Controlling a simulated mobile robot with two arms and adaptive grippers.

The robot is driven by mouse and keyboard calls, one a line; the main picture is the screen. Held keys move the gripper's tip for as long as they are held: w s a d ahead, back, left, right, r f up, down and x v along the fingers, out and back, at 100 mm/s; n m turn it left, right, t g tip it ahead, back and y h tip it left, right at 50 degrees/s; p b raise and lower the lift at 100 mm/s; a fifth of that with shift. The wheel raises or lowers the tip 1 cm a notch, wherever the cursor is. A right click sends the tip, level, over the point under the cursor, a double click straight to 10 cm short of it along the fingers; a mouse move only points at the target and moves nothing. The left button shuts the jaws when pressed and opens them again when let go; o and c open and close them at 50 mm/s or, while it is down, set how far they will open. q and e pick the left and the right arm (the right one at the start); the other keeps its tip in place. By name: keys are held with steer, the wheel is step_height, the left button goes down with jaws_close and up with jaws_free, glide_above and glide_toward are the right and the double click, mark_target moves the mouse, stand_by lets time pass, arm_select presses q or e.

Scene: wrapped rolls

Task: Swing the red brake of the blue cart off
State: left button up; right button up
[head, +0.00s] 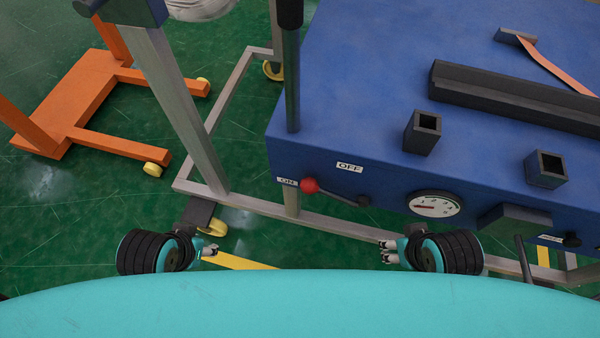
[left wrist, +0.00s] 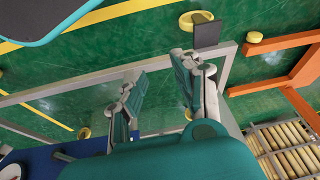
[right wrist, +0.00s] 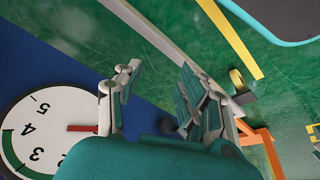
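The red brake is a dark lever with a red knob (head: 310,185) on the front face of the blue cart (head: 340,95) in the head view. The knob is beside the white ON label (head: 287,181); the OFF label (head: 349,167) is up and to the right. My left gripper (head: 210,250) is below and left of the knob, open and empty; its spread fingers show in the left wrist view (left wrist: 160,92). My right gripper (head: 386,250) is below the lever's pivot end, open and empty; its parted fingers show in the right wrist view (right wrist: 160,88). Neither touches the lever.
A round gauge (head: 435,204) and a dark box (head: 514,219) are on the cart's front, right of the lever. A dark upright post (head: 292,70) stands at the cart's left corner. A grey metal frame (head: 180,110) and an orange stand (head: 75,105) are left.

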steer(key=shift+s+f, duration=0.2)
steer(key=shift+s, duration=0.05)
steer(key=shift+w+r, duration=0.1)
steer(key=shift+c, duration=0.4)
